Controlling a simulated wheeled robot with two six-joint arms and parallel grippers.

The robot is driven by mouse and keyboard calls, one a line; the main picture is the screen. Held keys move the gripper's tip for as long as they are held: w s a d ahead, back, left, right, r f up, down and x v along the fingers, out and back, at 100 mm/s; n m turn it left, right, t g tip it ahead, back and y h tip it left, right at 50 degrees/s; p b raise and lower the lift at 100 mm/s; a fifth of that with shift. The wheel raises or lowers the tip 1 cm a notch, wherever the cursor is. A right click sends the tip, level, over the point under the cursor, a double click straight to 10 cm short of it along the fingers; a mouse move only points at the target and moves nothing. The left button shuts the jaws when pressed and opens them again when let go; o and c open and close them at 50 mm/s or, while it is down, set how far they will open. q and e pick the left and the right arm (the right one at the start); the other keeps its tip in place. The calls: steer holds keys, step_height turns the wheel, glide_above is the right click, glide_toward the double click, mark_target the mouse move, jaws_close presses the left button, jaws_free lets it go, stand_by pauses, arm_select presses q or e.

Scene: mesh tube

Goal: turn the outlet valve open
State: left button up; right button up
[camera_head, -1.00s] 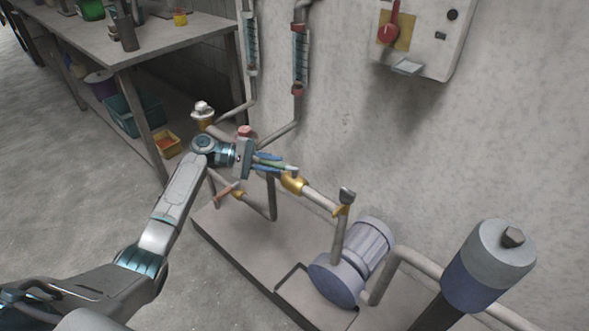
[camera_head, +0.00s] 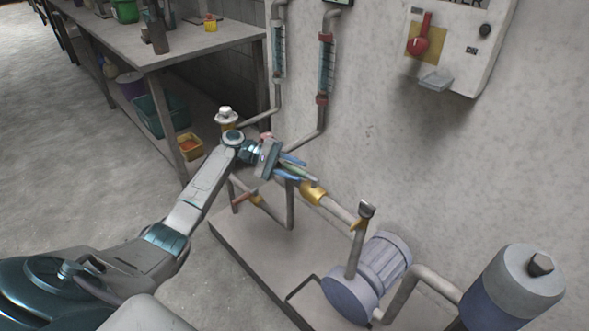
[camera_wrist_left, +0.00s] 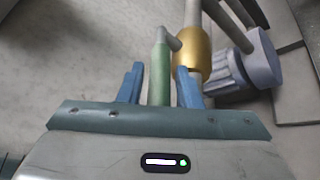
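The valve on the upper pipe has a brass body (camera_head: 314,194), which also shows in the left wrist view (camera_wrist_left: 193,48). A green lever handle (camera_wrist_left: 160,72) extends from beside the brass body toward my left gripper. My left gripper (camera_head: 303,169) is open at the handle. In the left wrist view, its two blue fingers (camera_wrist_left: 159,84) stand on either side of the green lever, with a visible gap on each side. Contact is not visible. In the head view the fingers partly hide the lever. My right gripper is not in view.
The pipes stand on a raised base (camera_head: 250,249) with a blue-grey motor (camera_head: 366,279). A grey-topped cylinder (camera_head: 517,283) stands at right. A workbench (camera_head: 190,45) is at upper left, and a wall box with a red handle (camera_head: 419,38) hangs above. Open floor lies left.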

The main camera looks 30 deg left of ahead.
arm_select(q)
steer(key=shift+o, duration=0.7)
steer(key=v, duration=1)
steer(key=shift+a, duration=0.35)
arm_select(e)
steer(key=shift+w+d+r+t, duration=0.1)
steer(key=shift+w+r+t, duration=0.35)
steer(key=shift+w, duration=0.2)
arm_select(q)
steer(key=shift+s+r, duration=0.1)
